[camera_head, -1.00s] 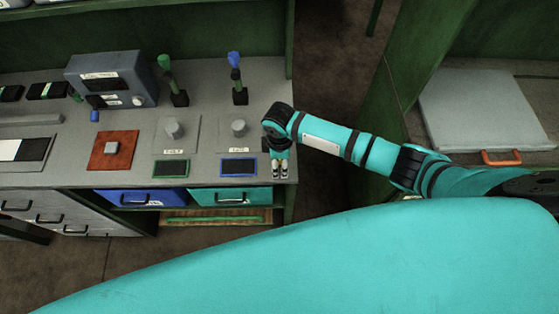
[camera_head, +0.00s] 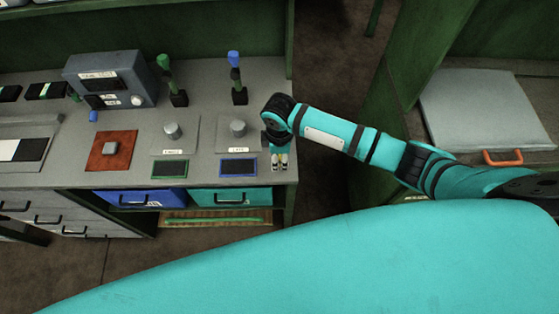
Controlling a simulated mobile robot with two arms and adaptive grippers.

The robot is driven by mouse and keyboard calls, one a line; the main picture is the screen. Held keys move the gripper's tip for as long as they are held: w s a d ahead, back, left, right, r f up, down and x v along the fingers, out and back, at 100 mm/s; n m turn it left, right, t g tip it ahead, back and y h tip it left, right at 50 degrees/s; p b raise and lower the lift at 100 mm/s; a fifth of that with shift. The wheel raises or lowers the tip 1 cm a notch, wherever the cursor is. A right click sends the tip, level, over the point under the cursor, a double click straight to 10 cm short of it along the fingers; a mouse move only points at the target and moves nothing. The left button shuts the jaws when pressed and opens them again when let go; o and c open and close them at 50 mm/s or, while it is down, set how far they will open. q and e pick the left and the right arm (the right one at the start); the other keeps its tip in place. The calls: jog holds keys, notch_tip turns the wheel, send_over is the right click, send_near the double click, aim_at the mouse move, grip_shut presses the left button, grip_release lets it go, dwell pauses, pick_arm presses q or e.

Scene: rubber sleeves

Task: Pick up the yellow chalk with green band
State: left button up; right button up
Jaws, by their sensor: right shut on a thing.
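My right gripper (camera_head: 280,166) points down over the right front corner of the grey workbench (camera_head: 262,170). Its fingers are shut on a small yellowish thing, which fits the yellow chalk. Most of the chalk is hidden by the fingers and wrist, and its green band cannot be made out. I cannot tell whether the chalk touches the bench. My left gripper is out of view.
Left of the gripper are a grey knob (camera_head: 238,127), a blue-framed panel (camera_head: 238,167) and an upright blue-topped lever (camera_head: 235,75). A grey box (camera_head: 110,75) stands farther left. Blue (camera_head: 140,198) and teal (camera_head: 228,198) drawers sit below the front edge.

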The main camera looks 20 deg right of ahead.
jog(key=s+a+r+b, duration=0.2)
jog(key=s+a+b, duration=0.1)
jog(key=s+a, duration=0.7)
jog(key=s, duration=0.2)
jog(key=shift+s+r+b, duration=0.15)
jog(key=shift+s+b, duration=0.15)
